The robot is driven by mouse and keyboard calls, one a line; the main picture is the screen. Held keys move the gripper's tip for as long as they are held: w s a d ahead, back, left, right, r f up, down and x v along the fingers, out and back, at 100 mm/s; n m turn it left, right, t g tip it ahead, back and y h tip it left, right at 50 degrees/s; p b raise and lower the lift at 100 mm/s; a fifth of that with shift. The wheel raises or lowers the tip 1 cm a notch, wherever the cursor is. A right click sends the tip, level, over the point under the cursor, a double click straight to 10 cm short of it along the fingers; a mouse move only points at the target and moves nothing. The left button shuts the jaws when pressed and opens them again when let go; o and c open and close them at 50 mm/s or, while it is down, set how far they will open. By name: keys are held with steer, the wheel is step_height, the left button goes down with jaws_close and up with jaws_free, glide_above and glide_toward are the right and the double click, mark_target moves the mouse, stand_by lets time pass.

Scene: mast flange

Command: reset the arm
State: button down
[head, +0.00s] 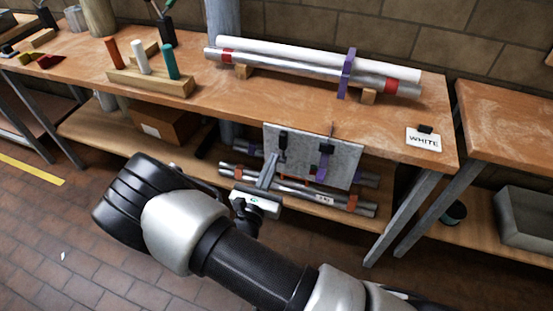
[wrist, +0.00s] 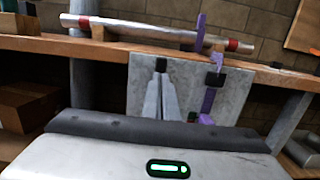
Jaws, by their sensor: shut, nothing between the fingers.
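My arm reaches from the bottom of the head view up toward the front of the wooden workbench. My gripper (head: 270,160) is shut and holds nothing. It is just in front of a grey speckled panel (head: 346,154) that hangs at the bench's front edge; I cannot tell whether it touches it. In the wrist view my gripper's fingers (wrist: 160,92) stand together before the same panel (wrist: 138,88). A black clip and a purple piece (head: 324,160) are on the panel. My wrist hides part of the lower shelf.
On the workbench (head: 190,98) lie a white tube (head: 320,58) and a metal pipe with a purple clamp (head: 346,72). A peg block (head: 150,82) stands left, a "WHITE" card (head: 424,140) right. More pipes (head: 300,190) lie on the lower shelf. The floor at left is mostly clear.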

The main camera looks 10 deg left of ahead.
steer(key=s+a, duration=0.1)
steer(key=s, duration=0.8)
steer(key=shift+s, duration=0.1)
